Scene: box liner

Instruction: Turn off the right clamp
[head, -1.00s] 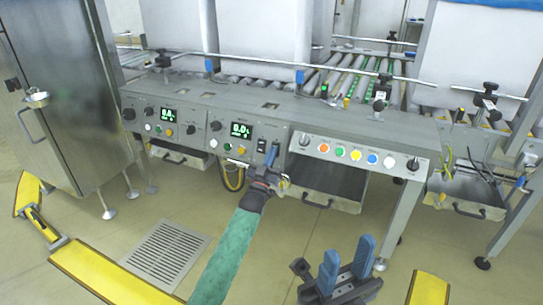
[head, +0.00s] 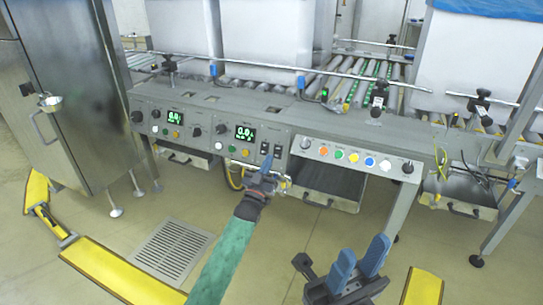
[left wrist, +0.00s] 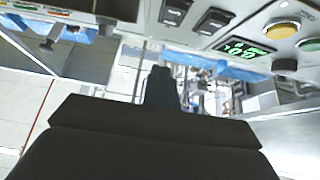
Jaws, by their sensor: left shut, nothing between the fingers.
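Two black rocker switches sit side by side on the right control panel, the left one (head: 264,147) and the right one (head: 277,150); I cannot read which is labelled right clamp. My left gripper (head: 264,160) is shut and empty, with its blue fingertips just below the switches, apart from or touching them I cannot tell. The left wrist view shows both switches, one (left wrist: 174,11) and the other (left wrist: 213,20), above the dark finger (left wrist: 160,88). My right gripper (head: 358,262) is open and empty, low in front of the machine.
A green display (head: 245,133) is left of the switches. A row of coloured buttons (head: 354,157) is on the panel to the right. An open bay (head: 325,180) lies below it. A steel cabinet (head: 70,100) stands at the left. Yellow floor barriers (head: 110,275) run near my base.

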